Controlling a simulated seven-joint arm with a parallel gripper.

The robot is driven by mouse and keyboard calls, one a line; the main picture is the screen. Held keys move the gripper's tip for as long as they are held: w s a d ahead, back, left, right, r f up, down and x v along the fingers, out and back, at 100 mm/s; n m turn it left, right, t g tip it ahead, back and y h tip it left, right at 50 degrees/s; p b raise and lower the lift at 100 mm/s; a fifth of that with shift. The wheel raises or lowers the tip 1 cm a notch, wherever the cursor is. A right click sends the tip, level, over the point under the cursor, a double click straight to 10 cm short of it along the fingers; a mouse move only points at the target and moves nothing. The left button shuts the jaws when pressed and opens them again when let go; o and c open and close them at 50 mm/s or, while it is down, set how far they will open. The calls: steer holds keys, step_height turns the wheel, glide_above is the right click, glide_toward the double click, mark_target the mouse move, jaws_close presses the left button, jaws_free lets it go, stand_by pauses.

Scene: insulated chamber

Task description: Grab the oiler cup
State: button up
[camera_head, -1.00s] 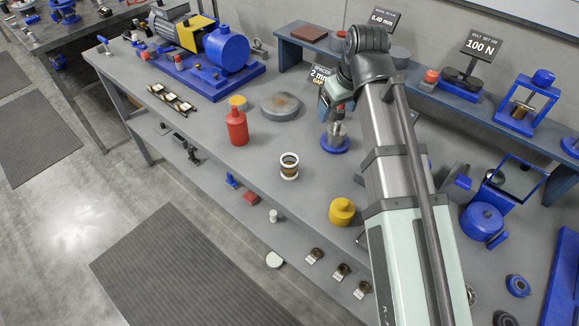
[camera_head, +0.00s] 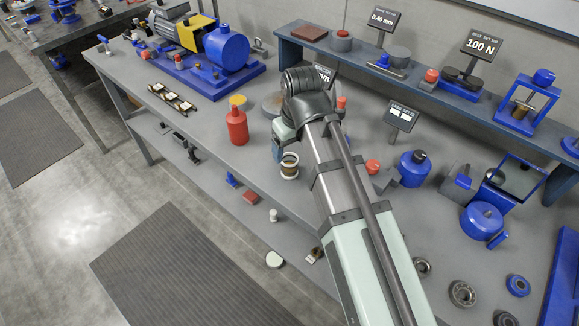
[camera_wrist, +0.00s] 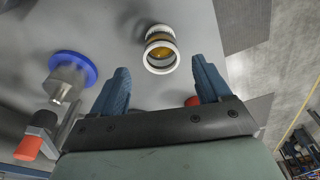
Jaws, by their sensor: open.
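The oiler cup, a short clear cylinder with white rims and an amber band, stands on the grey bench (camera_head: 205,120). In the head view the cup (camera_head: 289,172) is partly covered by my gripper. In the wrist view the cup (camera_wrist: 161,37) is just beyond the fingertips, between their lines and nearer the right finger. My gripper (camera_wrist: 160,70) is open, its two blue fingers spread with nothing between them. In the head view my gripper (camera_head: 278,149) is at the cup's upper left, and its far finger is hidden.
A metal piece on a blue disc (camera_wrist: 72,68) stands to the left in the wrist view. The bench's front edge lies close to the cup. A blue pump and motor stand at the back left.

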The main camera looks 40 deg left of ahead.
mark_target(289, 163)
steer(key=shift+w+a+f, duration=0.1)
steer(key=shift+a+f, duration=0.1)
steer(key=shift+f, duration=1.1)
steer(key=shift+s+a+f, duration=0.1)
steer(key=shift+a+f, duration=0.15)
steer(key=shift+f, duration=1.1)
steer(key=shift+w+a+f, duration=0.1)
steer(key=shift+a+f, duration=0.1)
steer(key=shift+f, duration=1.1)
steer(key=c, duration=1.3)
steer(key=shift+o, duration=0.2)
steer(key=shift+r, duration=0.25)
